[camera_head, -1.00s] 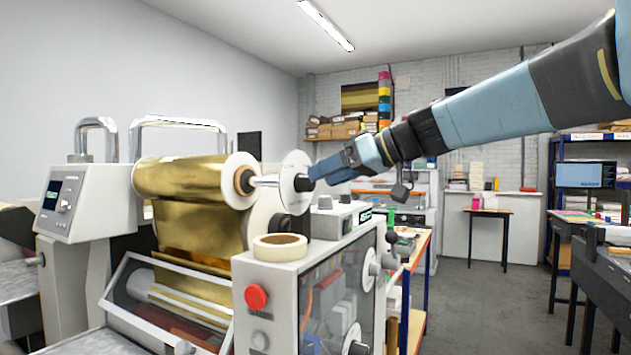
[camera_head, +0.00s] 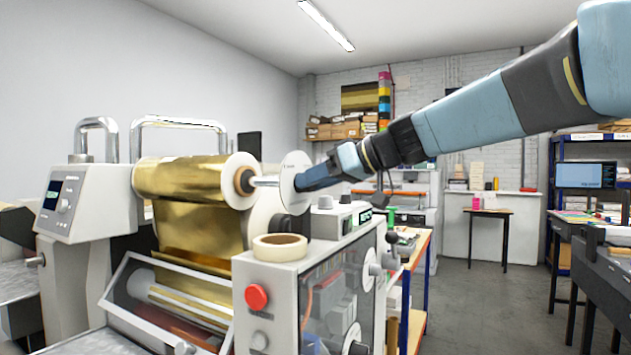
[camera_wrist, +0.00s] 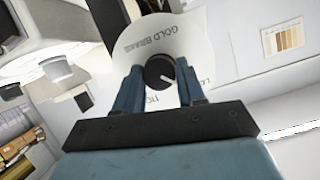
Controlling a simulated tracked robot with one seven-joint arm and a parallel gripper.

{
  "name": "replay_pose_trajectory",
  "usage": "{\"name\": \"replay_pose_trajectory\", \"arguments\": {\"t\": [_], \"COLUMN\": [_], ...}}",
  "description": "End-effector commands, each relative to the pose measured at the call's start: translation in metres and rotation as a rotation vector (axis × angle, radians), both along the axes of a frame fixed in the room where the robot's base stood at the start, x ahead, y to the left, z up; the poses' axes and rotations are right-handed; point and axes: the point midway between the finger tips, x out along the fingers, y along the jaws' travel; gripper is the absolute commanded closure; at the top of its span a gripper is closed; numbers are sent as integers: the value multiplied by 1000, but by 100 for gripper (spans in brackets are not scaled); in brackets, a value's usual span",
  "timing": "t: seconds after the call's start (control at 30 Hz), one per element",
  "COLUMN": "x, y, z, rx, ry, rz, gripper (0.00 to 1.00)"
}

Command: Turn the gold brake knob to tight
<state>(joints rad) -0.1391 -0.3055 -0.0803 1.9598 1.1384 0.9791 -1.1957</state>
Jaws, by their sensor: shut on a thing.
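The gold brake knob (camera_wrist: 160,72) is a round black knob with a white pointer line, in the middle of a white dial disc (camera_wrist: 195,40) lettered "GOLD BRAKE". In the wrist view my gripper (camera_wrist: 158,78) has one blue finger on each side of the knob and is shut on it. The pointer line slants to the lower right of the picture. The other dial lettering is partly hidden by the fingers. In the head view the disc (camera_head: 290,160) stands at the end of the gold foil roll (camera_head: 182,178), and my gripper (camera_head: 303,182) covers the knob.
A grey machine housing (camera_head: 270,275) with a red button (camera_head: 256,296) stands below the disc. A tape roll (camera_head: 280,242) lies on top of it. A small box with a display (camera_head: 340,218) sits close below my gripper.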

Motion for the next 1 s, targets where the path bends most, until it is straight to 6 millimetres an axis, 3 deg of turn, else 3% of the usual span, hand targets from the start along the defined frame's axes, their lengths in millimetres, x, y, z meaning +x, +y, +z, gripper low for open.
{"name": "replay_pose_trajectory", "arguments": {"t": [0.23, 0.63, 1.0], "x": [1, 2, 5], "y": [-1, -2, -4], "z": [0, 0, -2], "rx": [0, 43, 208], "ry": [0, 65, 314], "rz": [-2, -4, -6], "gripper": [91, 91, 91]}}
